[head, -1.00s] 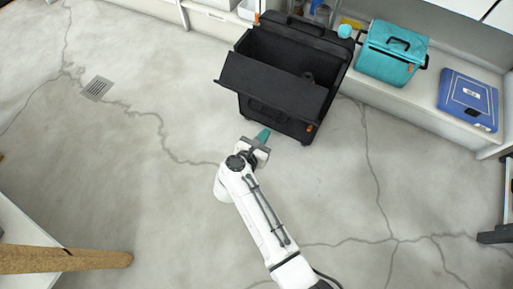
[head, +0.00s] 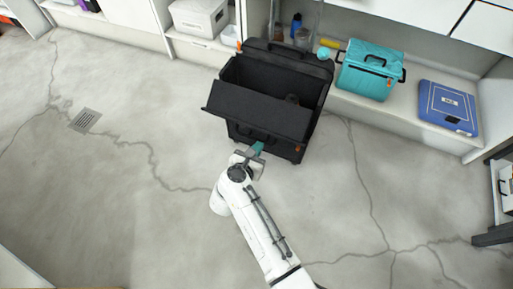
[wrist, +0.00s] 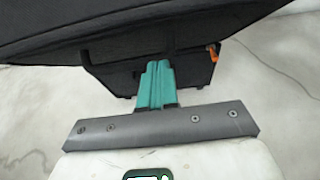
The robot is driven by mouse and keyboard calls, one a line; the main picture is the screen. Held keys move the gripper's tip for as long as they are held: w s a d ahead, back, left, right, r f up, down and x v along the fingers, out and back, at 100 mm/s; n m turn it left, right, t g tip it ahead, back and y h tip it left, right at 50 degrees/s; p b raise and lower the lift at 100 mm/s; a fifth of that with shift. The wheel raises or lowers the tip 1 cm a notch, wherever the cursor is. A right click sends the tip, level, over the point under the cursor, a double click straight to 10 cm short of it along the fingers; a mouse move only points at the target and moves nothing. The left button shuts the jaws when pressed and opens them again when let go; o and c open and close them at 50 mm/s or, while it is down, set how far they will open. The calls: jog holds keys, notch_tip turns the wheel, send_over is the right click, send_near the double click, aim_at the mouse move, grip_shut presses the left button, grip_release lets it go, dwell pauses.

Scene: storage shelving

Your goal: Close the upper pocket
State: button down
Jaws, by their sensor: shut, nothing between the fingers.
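A black case (head: 318,95) stands on the floor in front of the shelf. Its upper pocket flap (head: 258,112) is tilted open toward me, and the dark inside of the pocket shows behind it. My gripper (head: 256,148), with teal fingers, is shut and empty just in front of the case, low, below the flap's front edge. In the wrist view my shut fingers (wrist: 157,75) point at the case's lower front (wrist: 195,72), with the flap's underside (wrist: 120,32) overhanging above. I cannot tell whether the fingertips touch the case.
A teal cooler (head: 368,72) and a blue box (head: 448,106) sit on the shelf ledge at the right. A light-grey bin (head: 200,17) stands at the back left. The floor to the left, with a drain grate (head: 85,120), is clear.

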aim_at(268, 112)
jog(key=shift+w+d+r+p, duration=0.1)
jog(key=shift+w+r+p, duration=0.15)
jog(key=shift+r+p, duration=0.4)
jog(key=w+r+g+p, duration=0.1)
jog(key=p, duration=0.2)
jog(key=w+d+r+g+p, duration=0.1)
jog(key=r+p, duration=0.1)
jog(key=p, duration=0.1)
jog(key=shift+w+g+y, duration=0.2)
jog(key=shift+g+y, duration=0.1)
jog(key=shift+y, duration=0.1)
jog(key=w+r+p, duration=0.1)
jog(key=w+d+p, duration=0.1)
jog(key=w, duration=0.1)
jog(key=w+r, duration=0.1)
jog(key=shift+w+d+r+p, duration=0.25)
jog(key=shift+r+p, duration=0.1)
jog(key=shift+p, duration=0.05)
jog(key=shift+w+d+r, duration=0.2)
jog(key=shift+w, duration=0.3)
jog(key=shift+w+d+r, duration=0.15)
jog(key=shift+w+r, duration=0.05)
jog(key=shift+w, duration=0.25)
jog(key=shift+s, duration=0.1)
